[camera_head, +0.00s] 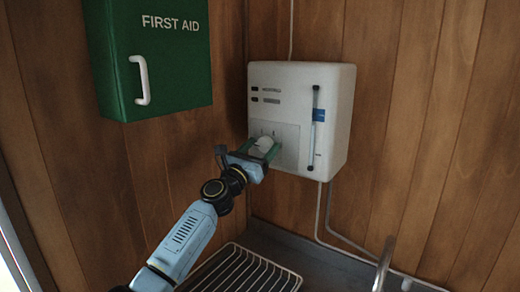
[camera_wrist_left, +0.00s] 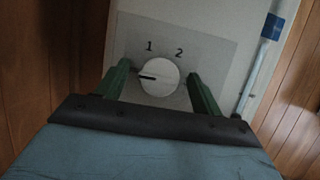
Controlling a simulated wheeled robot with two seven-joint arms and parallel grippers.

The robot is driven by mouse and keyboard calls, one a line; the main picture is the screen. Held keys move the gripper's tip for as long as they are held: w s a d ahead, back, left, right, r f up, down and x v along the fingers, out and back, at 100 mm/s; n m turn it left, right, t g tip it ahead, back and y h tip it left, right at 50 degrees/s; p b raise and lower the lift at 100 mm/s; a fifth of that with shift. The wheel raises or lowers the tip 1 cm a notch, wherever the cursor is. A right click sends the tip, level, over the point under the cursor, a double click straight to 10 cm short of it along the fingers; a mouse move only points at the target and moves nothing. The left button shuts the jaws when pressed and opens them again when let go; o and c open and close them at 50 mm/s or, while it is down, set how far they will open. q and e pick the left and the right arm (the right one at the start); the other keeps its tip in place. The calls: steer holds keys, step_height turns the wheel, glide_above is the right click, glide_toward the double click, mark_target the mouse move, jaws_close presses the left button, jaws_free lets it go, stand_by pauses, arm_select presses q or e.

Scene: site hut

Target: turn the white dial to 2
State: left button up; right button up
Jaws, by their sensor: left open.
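The white dial (camera_wrist_left: 160,79) is on the front of a white wall unit (camera_head: 333,100), on a grey panel printed with 1 and 2. Its dark pointer mark points left, to the left of and below the 1. In the head view the dial (camera_head: 264,143) is partly hidden by my left gripper (camera_head: 262,150). In the left wrist view the green fingers of my left gripper (camera_wrist_left: 159,70) are open, one on each side of the dial, with visible gaps. I cannot tell how far the fingertips reach along the dial's depth. My right gripper is not in view.
A green first aid box (camera_head: 170,60) with a white handle hangs at the upper left. A vertical tube (camera_head: 315,120) with a blue band runs down the unit's right side. A wire rack (camera_head: 245,272) lies below, near a metal tap (camera_head: 384,262).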

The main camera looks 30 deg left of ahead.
arm_select(q)
steer(key=c, duration=1)
